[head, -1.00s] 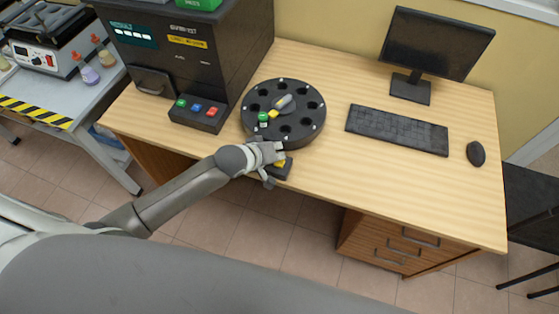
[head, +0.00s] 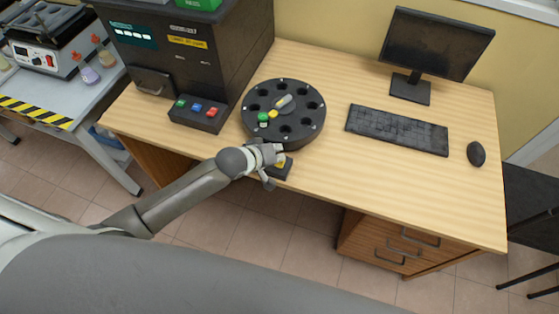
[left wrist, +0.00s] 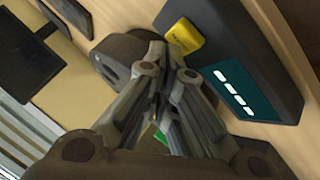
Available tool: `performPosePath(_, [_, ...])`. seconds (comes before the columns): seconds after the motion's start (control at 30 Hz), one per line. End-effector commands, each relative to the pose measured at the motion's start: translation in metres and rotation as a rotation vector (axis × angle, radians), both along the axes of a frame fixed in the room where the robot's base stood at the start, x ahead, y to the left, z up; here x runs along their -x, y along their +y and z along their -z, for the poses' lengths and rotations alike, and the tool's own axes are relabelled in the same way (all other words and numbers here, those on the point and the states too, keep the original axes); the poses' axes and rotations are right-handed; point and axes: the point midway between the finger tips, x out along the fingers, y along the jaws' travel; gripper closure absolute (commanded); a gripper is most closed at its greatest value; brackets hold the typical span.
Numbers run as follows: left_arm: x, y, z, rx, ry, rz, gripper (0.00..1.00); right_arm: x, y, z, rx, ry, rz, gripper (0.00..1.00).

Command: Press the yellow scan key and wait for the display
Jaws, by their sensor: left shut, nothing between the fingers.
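The yellow scan key (head: 281,162) is on a small dark box (head: 283,173) at the front edge of the desk. My right gripper is not in view.
A black round carousel (head: 296,128) with a green-capped vial stands just behind the gripper. A black analyser (head: 190,70) with a result display (head: 132,36) and coloured buttons is at the left. A keyboard (head: 397,130), monitor and mouse are at the right. The desk's right front is clear.

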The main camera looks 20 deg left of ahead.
Motion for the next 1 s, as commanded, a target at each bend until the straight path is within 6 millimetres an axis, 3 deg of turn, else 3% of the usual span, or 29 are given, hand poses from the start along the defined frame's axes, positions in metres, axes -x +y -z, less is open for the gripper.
performPosePath(1.0, [0.0000, 0.0001, 0.0084, 0.001, -0.001, -0.001, 1.00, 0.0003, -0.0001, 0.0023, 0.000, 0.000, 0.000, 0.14])
